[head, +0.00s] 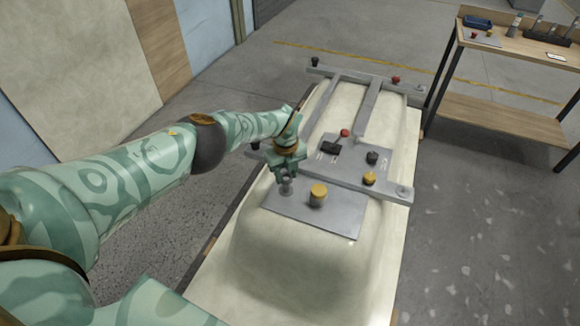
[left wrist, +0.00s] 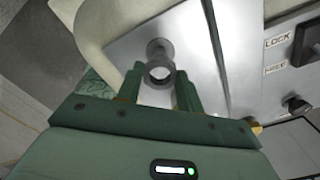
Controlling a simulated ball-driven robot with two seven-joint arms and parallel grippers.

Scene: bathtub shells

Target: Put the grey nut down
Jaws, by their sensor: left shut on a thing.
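The grey nut (left wrist: 160,76) shows in the left wrist view as a ring between the two green fingers of my left gripper (left wrist: 159,88). My left gripper (head: 287,176) is shut on it, above the left part of the grey plate (head: 338,224). A short grey post (left wrist: 157,48) shows just beyond the nut in the wrist view. I cannot tell whether the nut touches it. In the head view, a grey piece (head: 286,188) shows below the fingers; nut and post are hard to tell apart there. My right gripper is not in view.
A yellow-topped cylinder (head: 318,194) stands on the plate, close right of my left gripper. Behind are a metal crossbar (head: 345,178) with knobs and a red-knobbed lever (head: 344,133). The pale tub shell (head: 290,250) lies beneath. A wooden workbench (head: 510,45) stands at the back right.

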